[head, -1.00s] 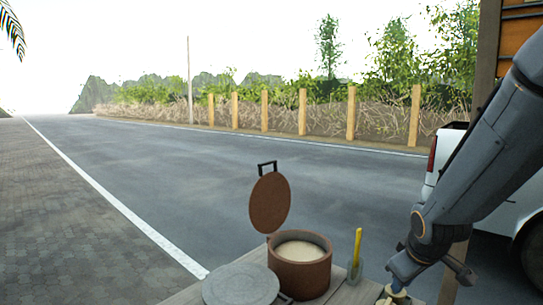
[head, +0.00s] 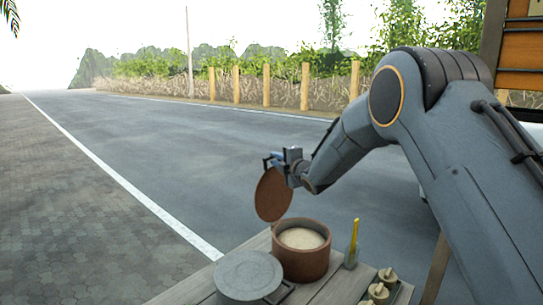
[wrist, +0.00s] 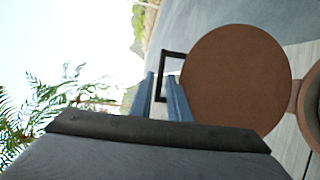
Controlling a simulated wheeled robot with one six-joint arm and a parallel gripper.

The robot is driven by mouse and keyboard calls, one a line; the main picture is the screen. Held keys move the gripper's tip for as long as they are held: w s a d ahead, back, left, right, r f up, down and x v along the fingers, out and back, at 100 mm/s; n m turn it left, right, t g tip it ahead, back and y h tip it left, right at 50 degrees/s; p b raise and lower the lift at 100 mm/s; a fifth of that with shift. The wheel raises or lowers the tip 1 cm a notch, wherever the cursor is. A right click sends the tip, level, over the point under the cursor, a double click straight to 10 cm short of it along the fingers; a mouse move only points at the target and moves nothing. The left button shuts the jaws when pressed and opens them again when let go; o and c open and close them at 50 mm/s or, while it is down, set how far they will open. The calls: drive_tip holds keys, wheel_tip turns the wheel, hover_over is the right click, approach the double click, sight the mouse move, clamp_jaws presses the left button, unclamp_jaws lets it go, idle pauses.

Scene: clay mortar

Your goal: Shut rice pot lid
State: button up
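The rice pot (head: 303,264) is a round reddish-brown clay pot with pale rice (head: 300,238) inside, on a wooden table. Its brown lid (head: 272,196) stands raised on its hinge, so the pot is open. In the wrist view the lid (wrist: 235,85) fills the right side, and its black looped handle (wrist: 174,54) juts left from the rim. My gripper (head: 284,163) is at the handle, above the pot. In the wrist view, the fingers of my gripper (wrist: 160,76) are apart with the handle's outer bar between them. Whether they touch it cannot be told.
A pot with a grey lid (head: 249,272) stands left of the rice pot. A holder with a yellow-handled utensil (head: 354,243) and small lidded jars (head: 378,292) stand on the right of the wooden table (head: 325,290). Beyond is open road (head: 170,150).

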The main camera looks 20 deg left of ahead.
drive_tip(key=shift+p+x, duration=0.6)
drive_tip(key=shift+x, duration=1.45)
drive_tip(key=shift+c, duration=0.5)
clamp_jaws()
